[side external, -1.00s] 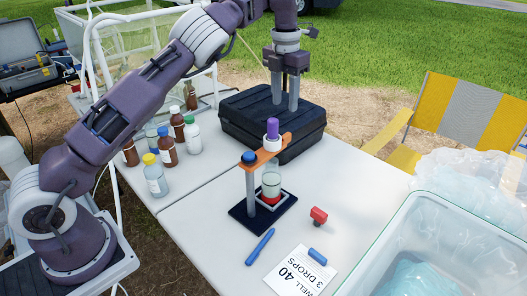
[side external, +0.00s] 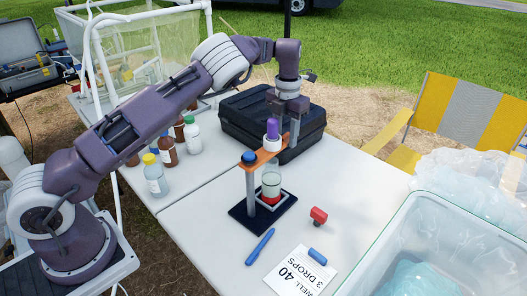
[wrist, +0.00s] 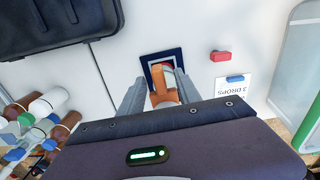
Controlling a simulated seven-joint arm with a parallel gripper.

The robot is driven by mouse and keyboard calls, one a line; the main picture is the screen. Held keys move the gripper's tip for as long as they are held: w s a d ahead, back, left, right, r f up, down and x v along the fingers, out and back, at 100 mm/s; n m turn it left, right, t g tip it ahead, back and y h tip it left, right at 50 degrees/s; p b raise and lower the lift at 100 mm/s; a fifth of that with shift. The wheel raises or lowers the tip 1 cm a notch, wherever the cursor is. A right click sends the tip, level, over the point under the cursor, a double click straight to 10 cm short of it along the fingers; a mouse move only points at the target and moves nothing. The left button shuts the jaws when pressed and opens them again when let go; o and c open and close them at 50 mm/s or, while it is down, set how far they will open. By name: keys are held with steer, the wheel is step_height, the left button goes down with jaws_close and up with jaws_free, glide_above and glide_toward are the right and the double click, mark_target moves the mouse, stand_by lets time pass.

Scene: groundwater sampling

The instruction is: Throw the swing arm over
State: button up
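The orange swing arm (side external: 264,153) sits on a grey post with a blue knob (side external: 249,157), on a dark blue base (side external: 245,214). A white holder with a purple top (side external: 272,129) stands upright at the arm's far end. Below it is a glass vial (side external: 271,184) with red at its bottom. My gripper (side external: 284,130) is open just behind the purple top, partly hidden by it. In the wrist view, the orange arm (wrist: 163,98) shows between the two spread fingers of my gripper (wrist: 158,85). I cannot tell whether they touch anything.
A black case (side external: 240,112) stands behind the stand. Several bottles (side external: 155,178) are at the left. A red block (side external: 319,215), blue pen (side external: 260,246), blue cylinder (side external: 317,256) and printed card (side external: 299,272) lie in front. A clear bin (side external: 440,215) is at the right.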

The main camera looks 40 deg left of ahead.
jaws_close()
steer(key=s+a+n, duration=0.2)
steer(key=a+n, duration=0.3)
steer(key=a, duration=0.2)
steer(key=shift+s+n, duration=0.15)
steer(key=shift+n, duration=0.25)
steer(key=s+a+n, duration=0.5)
steer(key=shift+n, duration=0.3)
steer(key=shift+s, duration=0.15)
